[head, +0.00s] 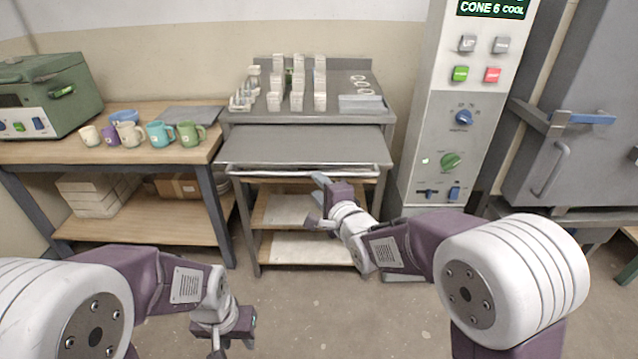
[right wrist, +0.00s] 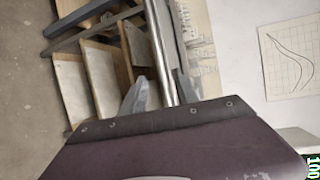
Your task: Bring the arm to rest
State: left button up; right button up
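My right arm reaches forward in the head view, with its gripper (head: 314,202) just in front of the grey metal table's pulled-out shelf (head: 300,146). In the right wrist view the two fingers of the right gripper (right wrist: 161,92) stand apart. The shelf's front rail (right wrist: 163,45) shows between and beyond them; I cannot tell whether they touch it. My left gripper (head: 232,345) hangs low at the bottom of the head view, pointing down over the floor. Its fingers look apart, with nothing visible between them.
Several mugs (head: 160,133) and a green kiln box (head: 48,95) stand on the wooden table at left. White test tiles (head: 297,88) stand on the grey table. A control cabinet (head: 452,130) and a kiln door (head: 570,140) are at right. The floor in front is clear.

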jog(key=d+r+m+h, duration=0.1)
jog(key=d+m+h, duration=0.1)
jog(key=d, duration=0.6)
jog(key=s+d+f+n+g+h, duration=0.35)
jog(key=s+d+f, duration=0.35)
jog(key=d+f, duration=0.25)
jog(key=s+d+f+n+g, duration=0.1)
jog(key=s+f+n+g, duration=0.45)
jog(key=s, duration=0.45)
jog(key=s+f+n+g, duration=0.4)
jog(key=s+f+n, duration=0.2)
jog(key=s, duration=0.4)
notch_tip(320, 180, up, 24)
jog(key=n+p, duration=0.1)
jog(key=p, duration=2.2)
jog(key=shift+w+f+p, duration=0.15)
jog(key=shift+f+p, duration=0.05)
jog(key=shift+p, duration=0.15)
jog(key=shift+h, duration=0.25)
